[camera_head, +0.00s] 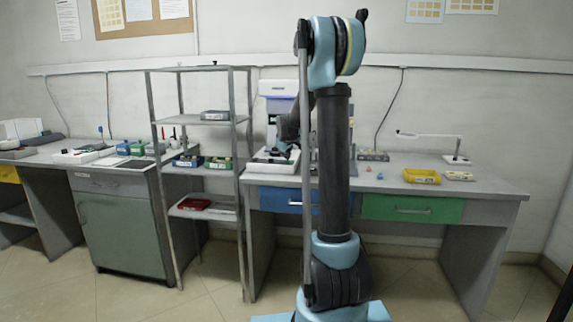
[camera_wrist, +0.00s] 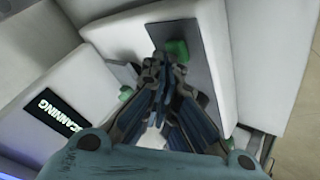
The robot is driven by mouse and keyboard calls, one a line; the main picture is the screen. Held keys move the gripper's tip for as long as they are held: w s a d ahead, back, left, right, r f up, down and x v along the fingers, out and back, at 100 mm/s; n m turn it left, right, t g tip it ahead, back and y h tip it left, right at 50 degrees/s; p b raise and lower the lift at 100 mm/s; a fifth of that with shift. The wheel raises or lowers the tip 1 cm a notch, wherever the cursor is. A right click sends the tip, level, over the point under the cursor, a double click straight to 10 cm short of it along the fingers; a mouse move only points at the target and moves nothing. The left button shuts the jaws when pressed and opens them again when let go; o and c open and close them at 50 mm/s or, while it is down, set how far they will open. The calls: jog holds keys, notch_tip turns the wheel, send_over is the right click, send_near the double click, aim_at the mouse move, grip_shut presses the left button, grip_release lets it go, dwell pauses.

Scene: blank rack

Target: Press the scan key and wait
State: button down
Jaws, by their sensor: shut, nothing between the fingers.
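In the wrist view, my gripper (camera_wrist: 163,62) is shut and empty. Its tips are right beside a green key (camera_wrist: 177,49) on a dark grey plate (camera_wrist: 195,62) set in a white housing; I cannot tell whether they touch it. A smaller green piece (camera_wrist: 126,93) shows to the left of the fingers. A black display (camera_wrist: 57,113) on the white machine shows bright lettering that reads as "SCANNING", its start partly unclear. In the head view, the white machine (camera_head: 276,88) stands on the right bench, with my gripper (camera_head: 286,150) low in front of it.
In the head view, a grey shelf rack (camera_head: 240,110) stands just left of the machine. On the right bench are a yellow bin (camera_head: 422,176), a white lamp (camera_head: 457,159) and small loose pieces. My arm column hides part of the bench. Floor in front is clear.

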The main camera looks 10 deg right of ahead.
jog(key=shift+r, duration=0.6)
jog(key=shift+r, duration=2.55)
jog(key=shift+s, duration=0.35)
jog(key=m+g, duration=0.2)
send_near(286, 161)
jog(key=s+d, duration=0.2)
jog(key=s, duration=0.5)
jog(key=s+f+m+g, duration=0.2)
jog(key=s+f, duration=0.3)
jog(key=s, duration=1)
jog(key=s+f+m+g, duration=0.15)
jog(key=s+f, duration=0.25)
jog(key=s, duration=1.1)
jog(key=s+f+m+g+y, duration=0.1)
jog(key=s+f+m, duration=0.1)
jog(key=s+f, duration=0.7)
jog(key=s, duration=0.3)
jog(key=shift+s+a, duration=0.3)
jog(key=shift+s, duration=0.1)
